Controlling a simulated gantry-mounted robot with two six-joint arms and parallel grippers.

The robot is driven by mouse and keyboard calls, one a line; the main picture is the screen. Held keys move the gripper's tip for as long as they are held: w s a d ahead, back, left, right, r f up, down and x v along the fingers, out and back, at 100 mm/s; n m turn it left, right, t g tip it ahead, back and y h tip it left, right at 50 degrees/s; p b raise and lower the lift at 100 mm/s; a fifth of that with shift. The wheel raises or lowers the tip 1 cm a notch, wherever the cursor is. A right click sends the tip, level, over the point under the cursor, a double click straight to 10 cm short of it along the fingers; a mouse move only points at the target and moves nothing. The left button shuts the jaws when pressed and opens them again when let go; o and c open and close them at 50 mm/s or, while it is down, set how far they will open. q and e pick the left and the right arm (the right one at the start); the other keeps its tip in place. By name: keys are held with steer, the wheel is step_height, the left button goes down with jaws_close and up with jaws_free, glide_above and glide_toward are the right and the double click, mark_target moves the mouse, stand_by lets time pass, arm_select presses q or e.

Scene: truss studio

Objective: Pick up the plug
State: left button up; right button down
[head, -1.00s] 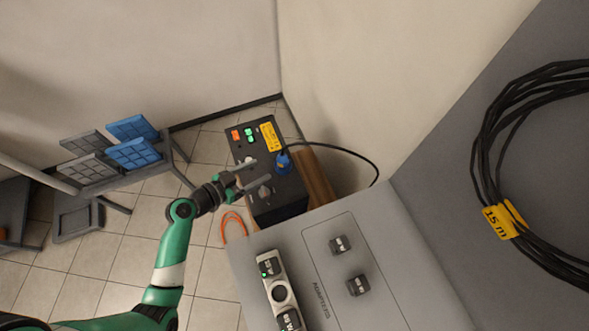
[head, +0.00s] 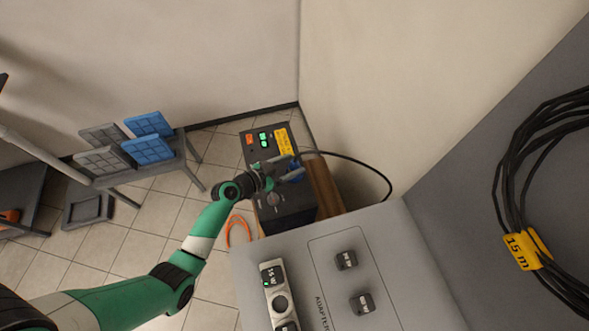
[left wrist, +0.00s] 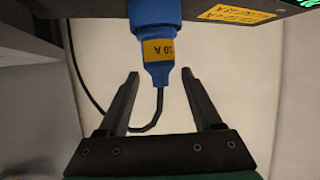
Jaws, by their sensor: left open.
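The blue plug (head: 295,169) is at the right side of a dark power box (head: 290,207), with a black cable running from it. In the left wrist view the plug (left wrist: 155,20) hangs down from the box and has a yellow 10 A label. My left gripper (head: 291,168) is open at the plug and partly covers it in the head view. In the left wrist view my left gripper (left wrist: 160,76) has its fingertips on either side of the plug's narrow cable end, with gaps on both sides. My right gripper is not in view.
A grey surface (head: 400,260) with two adapters and a socket strip (head: 273,273) is in front. A coiled black cable (head: 510,200) hangs at the right. A rack with blue and grey panels (head: 150,148) stands at the left. An orange cable (head: 230,232) lies on the floor.

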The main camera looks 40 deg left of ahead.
arm_select(q)
steer(key=shift+x, duration=0.9)
steer(key=shift+s+f, duration=0.1)
jaws_close()
